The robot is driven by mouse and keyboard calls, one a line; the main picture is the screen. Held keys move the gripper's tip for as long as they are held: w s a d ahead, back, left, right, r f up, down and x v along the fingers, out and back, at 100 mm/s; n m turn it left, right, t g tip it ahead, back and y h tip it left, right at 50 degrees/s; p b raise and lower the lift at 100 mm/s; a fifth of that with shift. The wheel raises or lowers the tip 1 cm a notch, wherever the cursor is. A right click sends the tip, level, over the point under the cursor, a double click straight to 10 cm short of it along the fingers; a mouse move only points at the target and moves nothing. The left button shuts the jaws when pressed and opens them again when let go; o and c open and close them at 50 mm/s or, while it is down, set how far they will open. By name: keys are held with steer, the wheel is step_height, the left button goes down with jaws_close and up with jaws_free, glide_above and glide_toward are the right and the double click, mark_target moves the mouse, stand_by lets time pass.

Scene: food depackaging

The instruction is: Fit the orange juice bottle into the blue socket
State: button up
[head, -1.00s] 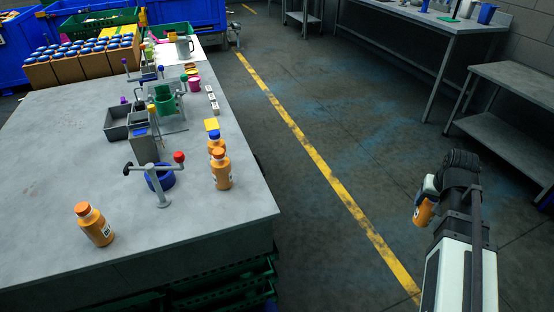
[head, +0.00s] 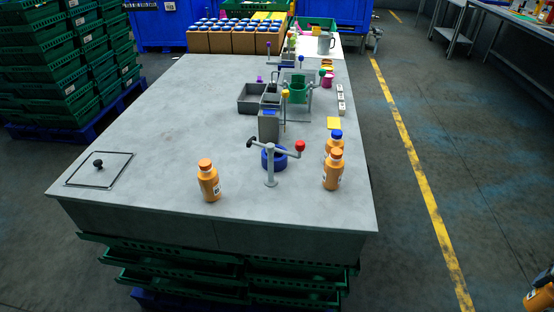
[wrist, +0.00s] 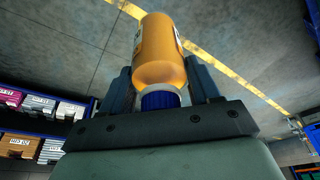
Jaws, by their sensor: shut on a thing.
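My gripper (wrist: 162,82) is shut on an orange juice bottle (wrist: 160,52) with a blue cap, cap end toward the palm. In the head view this held bottle (head: 540,298) shows only partly at the bottom right corner, away from the table over the floor. The blue socket (head: 281,161) is a round blue piece on the table. A grey post stand with a red-knobbed crossbar (head: 270,168) stands in front of it and hides part of it. I cannot see inside the socket.
Other orange bottles stand on the table: one left of the stand (head: 209,184), one right of it (head: 333,173), and a blue-capped one (head: 334,144) behind that. Grey bins (head: 251,100) and a green container (head: 298,88) are farther back. The table's left side is mostly clear.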

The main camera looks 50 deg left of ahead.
steer(key=shift+a, duration=0.1)
stand_by(0.4)
